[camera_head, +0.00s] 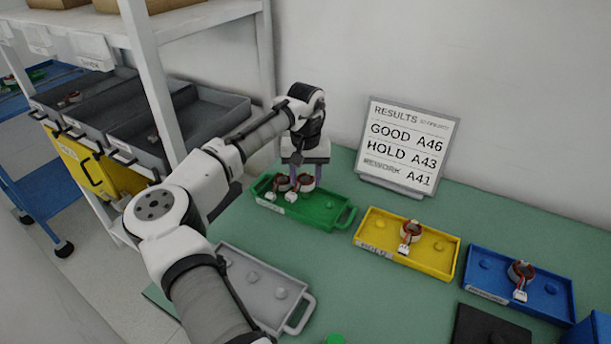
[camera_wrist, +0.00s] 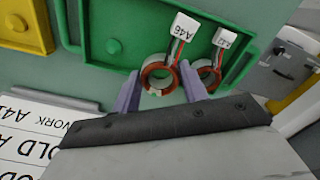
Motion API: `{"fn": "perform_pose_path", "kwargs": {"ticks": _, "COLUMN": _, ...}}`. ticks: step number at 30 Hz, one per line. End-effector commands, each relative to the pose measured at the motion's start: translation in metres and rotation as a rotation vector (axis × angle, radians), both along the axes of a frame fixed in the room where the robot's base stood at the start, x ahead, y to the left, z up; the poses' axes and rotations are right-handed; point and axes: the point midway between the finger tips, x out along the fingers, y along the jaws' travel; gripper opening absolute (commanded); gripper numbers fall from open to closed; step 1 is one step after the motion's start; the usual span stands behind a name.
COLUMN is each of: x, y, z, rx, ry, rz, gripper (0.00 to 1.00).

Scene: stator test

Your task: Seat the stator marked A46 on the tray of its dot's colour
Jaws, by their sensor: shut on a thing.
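The stator marked A46 (camera_wrist: 160,75) is a copper-coloured ring with wires to a white tag (camera_wrist: 186,25). It is at the green tray (camera_wrist: 130,15); I cannot tell whether it rests fully on it. My gripper (camera_wrist: 160,92) is shut on this ring, one purple finger on each side. In the head view my gripper (camera_head: 303,178) reaches down to the green tray (camera_head: 335,222), with the held stator (camera_head: 306,182) between its fingers. A second stator (camera_wrist: 207,72) sits close beside it on the same tray; its tag is hard to read. No coloured dot is discernible.
The results board (camera_head: 408,145) reads GOOD A46, HOLD A43, REWORK A41. The yellow tray (camera_head: 380,245) and blue tray (camera_head: 480,262) each hold one stator. An empty grey tray (camera_head: 297,325) lies in front. The green tray has a free peg (camera_wrist: 113,45).

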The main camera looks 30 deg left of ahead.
Motion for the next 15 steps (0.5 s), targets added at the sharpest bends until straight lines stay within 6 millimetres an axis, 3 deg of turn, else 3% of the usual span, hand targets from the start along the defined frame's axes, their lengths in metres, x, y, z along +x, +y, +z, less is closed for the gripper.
{"fn": "perform_pose_path", "kwargs": {"ticks": 15, "x": 0.0, "y": 0.0, "z": -0.013, "rx": 0.0, "ry": -0.001, "rz": 0.0, "gripper": 0.17}}
